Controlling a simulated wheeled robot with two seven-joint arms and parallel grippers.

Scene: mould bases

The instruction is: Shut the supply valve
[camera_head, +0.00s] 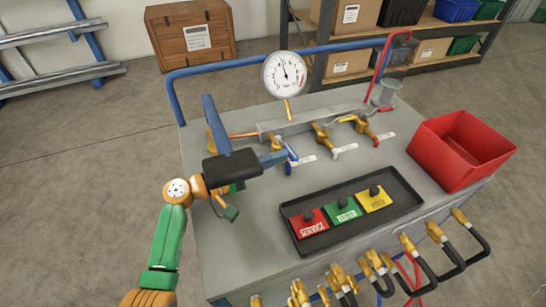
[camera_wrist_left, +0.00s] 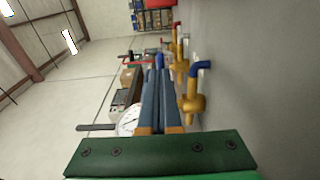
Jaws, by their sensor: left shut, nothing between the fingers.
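Three brass valves stand in a row on the grey bench (camera_head: 225,250). The left one has a blue handle (camera_head: 291,155), the middle valve (camera_head: 321,133) a white handle, and the right valve (camera_head: 363,124) a red handle. Small white labels lie beside them, too small to read. My left gripper (camera_head: 278,160) is shut and empty, its fingertips close beside the blue-handled valve. In the left wrist view the shut fingers (camera_wrist_left: 160,82) lie just left of that valve's brass body (camera_wrist_left: 193,103) and blue handle (camera_wrist_left: 201,66). Contact cannot be told. My right gripper is not in view.
A pressure gauge (camera_head: 284,74) rises behind the valves. A black tray (camera_head: 410,207) in front holds red, green and yellow tags. A red bin (camera_head: 462,150) sits at the right. Brass hose fittings (camera_head: 372,262) line the front edge. A blue rail (camera_head: 240,64) runs along the back.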

